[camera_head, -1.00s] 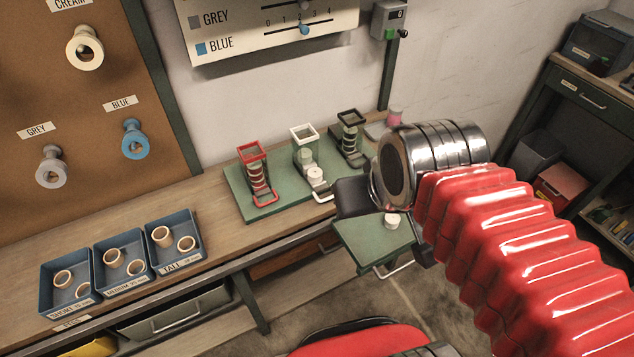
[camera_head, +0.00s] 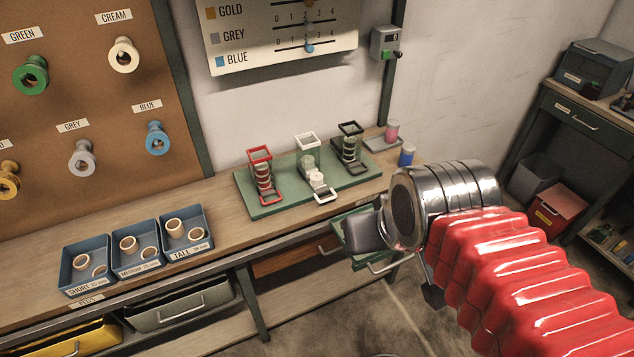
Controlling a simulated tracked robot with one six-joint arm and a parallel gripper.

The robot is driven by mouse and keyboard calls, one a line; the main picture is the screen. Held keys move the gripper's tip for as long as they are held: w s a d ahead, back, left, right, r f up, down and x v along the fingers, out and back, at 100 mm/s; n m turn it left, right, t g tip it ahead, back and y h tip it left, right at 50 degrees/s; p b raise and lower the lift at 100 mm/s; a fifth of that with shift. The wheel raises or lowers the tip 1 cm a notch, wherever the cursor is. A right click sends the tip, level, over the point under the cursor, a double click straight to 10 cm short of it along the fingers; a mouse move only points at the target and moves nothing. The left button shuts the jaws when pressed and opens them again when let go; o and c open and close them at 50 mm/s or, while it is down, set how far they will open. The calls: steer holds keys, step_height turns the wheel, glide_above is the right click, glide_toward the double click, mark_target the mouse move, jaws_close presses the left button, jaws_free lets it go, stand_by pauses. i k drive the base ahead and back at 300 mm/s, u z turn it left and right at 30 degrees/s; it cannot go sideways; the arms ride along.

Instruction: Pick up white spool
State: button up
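A small white spool (camera_head: 316,179) sits at the open foot of the white-framed dispenser (camera_head: 307,152), between the red and black ones on the green mat. My gripper (camera_head: 366,232) is a dark block at the end of my arm, right of and nearer than the mat. It hangs over the small green shelf (camera_head: 346,220) at the bench front and covers much of it. Its fingertips are hidden, so I cannot tell whether it is open or holds anything. No white spool shows on the visible part of that shelf. A cream spool (camera_head: 123,55) hangs on the pegboard.
The red dispenser (camera_head: 262,176) and black dispenser (camera_head: 350,146) flank the white one. Blue trays (camera_head: 83,266) with rings stand at left on the bench. A pink cylinder (camera_head: 392,132) and a blue cylinder (camera_head: 407,155) stand right of the mat.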

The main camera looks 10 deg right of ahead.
mark_target(316, 177)
steer(key=u, duration=0.6)
steer(key=i, duration=0.45)
steer(key=u, duration=0.45)
